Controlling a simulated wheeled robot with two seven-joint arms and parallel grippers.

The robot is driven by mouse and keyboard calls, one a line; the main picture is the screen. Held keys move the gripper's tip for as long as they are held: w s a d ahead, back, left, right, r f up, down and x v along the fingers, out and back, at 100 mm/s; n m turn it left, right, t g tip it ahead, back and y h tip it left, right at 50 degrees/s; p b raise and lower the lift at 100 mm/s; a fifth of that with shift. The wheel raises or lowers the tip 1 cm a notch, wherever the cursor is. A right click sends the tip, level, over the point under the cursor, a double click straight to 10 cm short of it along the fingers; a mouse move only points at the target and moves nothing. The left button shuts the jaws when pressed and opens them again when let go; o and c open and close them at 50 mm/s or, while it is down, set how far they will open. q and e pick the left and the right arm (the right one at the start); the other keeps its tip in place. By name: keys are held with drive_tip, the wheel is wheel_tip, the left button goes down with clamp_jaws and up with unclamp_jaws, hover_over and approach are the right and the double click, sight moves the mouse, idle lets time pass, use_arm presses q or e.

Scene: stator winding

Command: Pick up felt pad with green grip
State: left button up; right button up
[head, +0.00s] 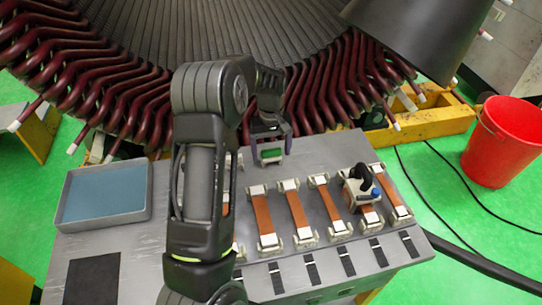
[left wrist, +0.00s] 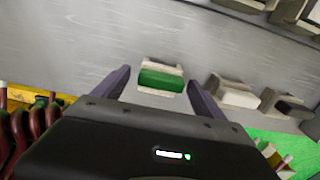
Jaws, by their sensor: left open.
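The felt pad with the green grip (left wrist: 161,79) lies on the grey table between the two fingers of my left gripper (left wrist: 159,88) in the left wrist view. It is a pale block with a green band across it. In the head view the green grip (head: 271,153) shows between the purple fingers of the left gripper (head: 271,147). The fingers are open, with a gap on each side of the pad. My right gripper is not seen.
Several brown strips with pale end blocks (head: 264,218) lie in a row on the table. A black-handled tool (head: 362,184) stands on the right ones. A blue-lined tray (head: 104,193) is at the left. The stator with dark red coils (head: 80,75) rises behind. A red bucket (head: 501,140) stands right.

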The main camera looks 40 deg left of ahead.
use_arm(q)
drive_tip(key=shift+f, duration=0.5)
drive_tip(key=shift+c, duration=0.5)
drive_tip(key=c, duration=1.4)
